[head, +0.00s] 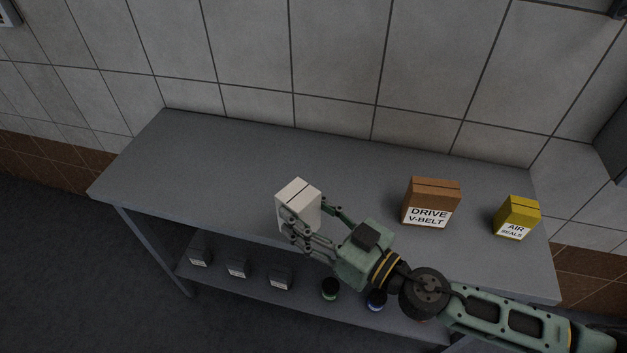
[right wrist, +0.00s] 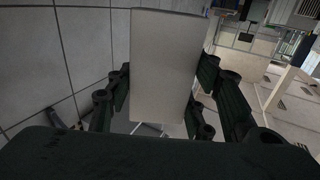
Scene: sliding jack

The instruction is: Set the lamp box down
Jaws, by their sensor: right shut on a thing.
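The lamp box (head: 299,203) is a small white carton with a dark seam across its top. My right gripper (head: 309,222) is shut on it, with fingers on its near and right sides. In the head view the box shows over the front middle of the grey table (head: 215,150). I cannot tell whether its underside touches the table top. In the right wrist view the box (right wrist: 164,70) fills the space between the fingers (right wrist: 160,98). No lettering shows on its visible faces. My left gripper is not in view.
A brown DRIVE V-BELT box (head: 432,202) and a yellow AIR SEALS box (head: 517,218) stand on the right part of the table. The table's left half is clear. A lower shelf holds several small grey boxes (head: 237,267), a green-banded jar (head: 330,289) and a blue-banded jar (head: 376,300).

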